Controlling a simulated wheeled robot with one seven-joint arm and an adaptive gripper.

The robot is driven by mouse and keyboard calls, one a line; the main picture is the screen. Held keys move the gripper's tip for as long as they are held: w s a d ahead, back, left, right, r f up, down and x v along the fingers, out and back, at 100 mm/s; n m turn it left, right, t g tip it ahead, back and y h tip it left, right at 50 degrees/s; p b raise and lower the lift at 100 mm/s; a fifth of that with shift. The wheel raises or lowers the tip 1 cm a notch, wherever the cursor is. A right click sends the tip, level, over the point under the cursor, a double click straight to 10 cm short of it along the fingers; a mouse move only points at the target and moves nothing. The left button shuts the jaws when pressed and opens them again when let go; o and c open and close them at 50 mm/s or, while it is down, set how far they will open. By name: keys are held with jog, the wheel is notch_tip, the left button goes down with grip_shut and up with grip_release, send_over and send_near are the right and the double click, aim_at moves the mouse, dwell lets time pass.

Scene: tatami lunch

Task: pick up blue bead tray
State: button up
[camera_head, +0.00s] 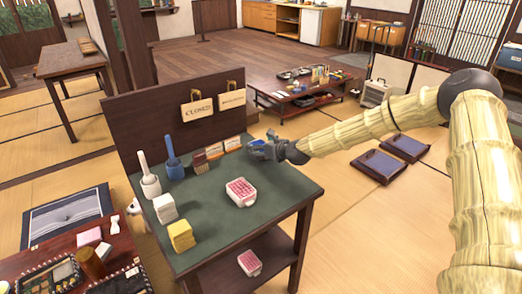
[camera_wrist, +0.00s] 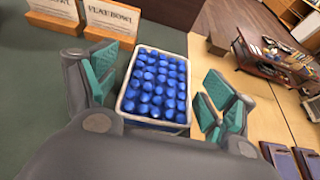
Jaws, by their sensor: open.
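The blue bead tray (camera_wrist: 155,86) is a pale-rimmed tray filled with rows of glossy blue beads, near the green table's edge. In the wrist view it lies between the spread teal-padded fingers of my gripper (camera_wrist: 162,88). The left finger is close to the tray's left side; a gap shows between the tray and the right finger. In the head view my gripper (camera_head: 264,150) is at the table's far right corner and largely hides the tray.
A pink bead tray (camera_head: 241,192) sits mid-table on the green top (camera_head: 215,215); another (camera_head: 249,262) is on the lower shelf. Small label cards (camera_head: 214,150) stand beside the gripper. A blue pestle (camera_head: 173,152), white block (camera_head: 164,208) and yellow block (camera_head: 181,236) stand left.

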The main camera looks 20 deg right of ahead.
jog(key=c, duration=1.2)
jog(key=shift+o, duration=0.2)
jog(key=shift+r, duration=0.15)
